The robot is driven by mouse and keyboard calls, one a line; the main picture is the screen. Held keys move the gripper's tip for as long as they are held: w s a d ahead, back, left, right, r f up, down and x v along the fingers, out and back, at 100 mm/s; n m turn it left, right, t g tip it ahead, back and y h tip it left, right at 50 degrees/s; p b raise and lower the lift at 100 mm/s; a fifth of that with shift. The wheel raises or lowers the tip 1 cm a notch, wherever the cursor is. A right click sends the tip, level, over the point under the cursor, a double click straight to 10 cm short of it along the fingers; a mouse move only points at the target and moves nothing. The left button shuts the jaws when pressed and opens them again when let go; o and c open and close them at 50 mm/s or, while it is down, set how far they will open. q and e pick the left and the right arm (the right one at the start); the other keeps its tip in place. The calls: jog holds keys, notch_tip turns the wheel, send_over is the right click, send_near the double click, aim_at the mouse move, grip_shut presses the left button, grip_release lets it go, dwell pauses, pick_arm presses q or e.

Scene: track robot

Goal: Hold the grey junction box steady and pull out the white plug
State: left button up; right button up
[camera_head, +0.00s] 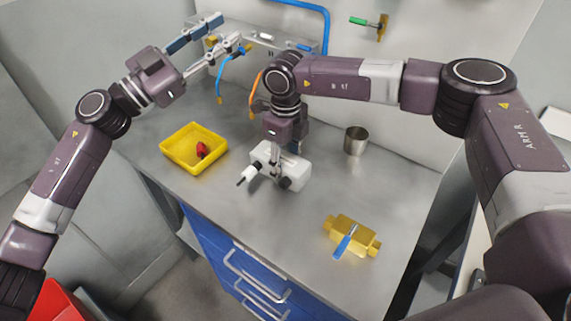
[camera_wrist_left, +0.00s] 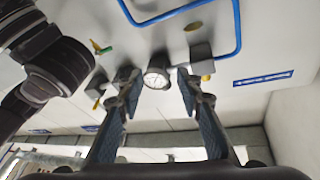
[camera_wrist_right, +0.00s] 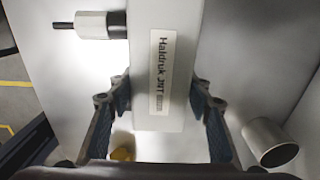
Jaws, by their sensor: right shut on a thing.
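The junction box (camera_head: 299,167), a pale grey-white block, lies on the metal bench in the head view. In the right wrist view the box (camera_wrist_right: 168,30) carries a "JNT" label. My right gripper (camera_head: 276,165) comes down from above with its fingers on both sides of the box, shut on it. The white plug (camera_head: 249,175), with a dark end, sticks out of the box's left side; it also shows in the right wrist view (camera_wrist_right: 92,25). My left gripper (camera_head: 231,30) is open and empty, raised near the back wall, away from the plug.
A yellow tray (camera_head: 177,157) holding a red item stands left of the box. A metal cup (camera_head: 355,141) is to the right. A brass-coloured valve (camera_head: 368,238) with a blue handle lies near the front right. A blue pipe (camera_head: 327,30) and cables are at the back wall.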

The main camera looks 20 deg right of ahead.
pick_arm(q)
jog(key=w+a+r+n+t+y, duration=0.3)
jog(key=w+a+n+t+y, duration=0.4)
jog(key=n+t, duration=0.35)
jog(key=m+g+y, duration=0.3)
jog(key=g+y, duration=0.4)
jog(key=g, duration=0.8)
send_near(246, 172)
jog(key=x, duration=0.2)
jog(key=shift+w+d+f, duration=0.2)
jog(key=shift+d, duration=0.15)
jog(key=shift+s+f, duration=0.1)
jog(key=shift+f, duration=0.1)
jog(key=shift+x, duration=4.35)
jog(key=shift+a, duration=0.1)
